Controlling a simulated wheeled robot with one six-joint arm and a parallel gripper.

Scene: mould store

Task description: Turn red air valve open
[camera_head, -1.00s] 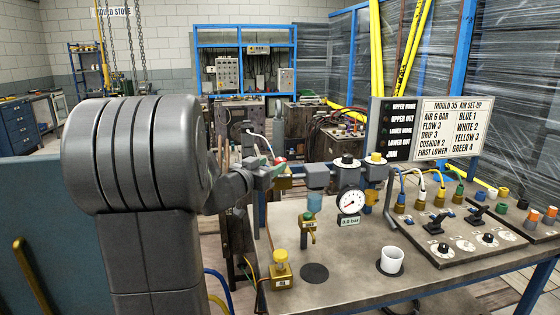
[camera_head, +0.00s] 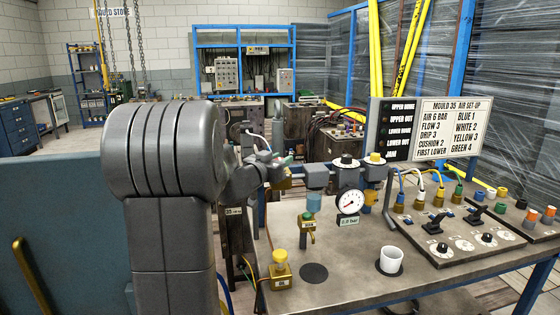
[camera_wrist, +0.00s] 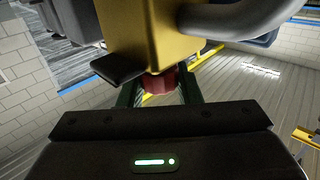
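The red valve handle (camera_wrist: 158,81) shows in the wrist view under a yellow-brass valve body (camera_wrist: 150,35). Only part of the red handle shows; the body covers the rest. My gripper (camera_wrist: 160,88) has its two dark green fingers on either side of the red handle. I cannot tell whether the fingers touch it or stand just clear. In the head view my gripper (camera_head: 282,164) is at the left end of the air line over the table's back left corner. The red handle cannot be made out there.
A pressure gauge (camera_head: 349,203), a blue-bowled filter (camera_head: 314,203) and a brass tap (camera_head: 308,226) stand close to the right of my gripper. A white cup (camera_head: 391,259) and a yellow-topped brass block (camera_head: 280,272) are on the table (camera_head: 340,290). A grey pipe (camera_wrist: 245,18) runs off the valve body.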

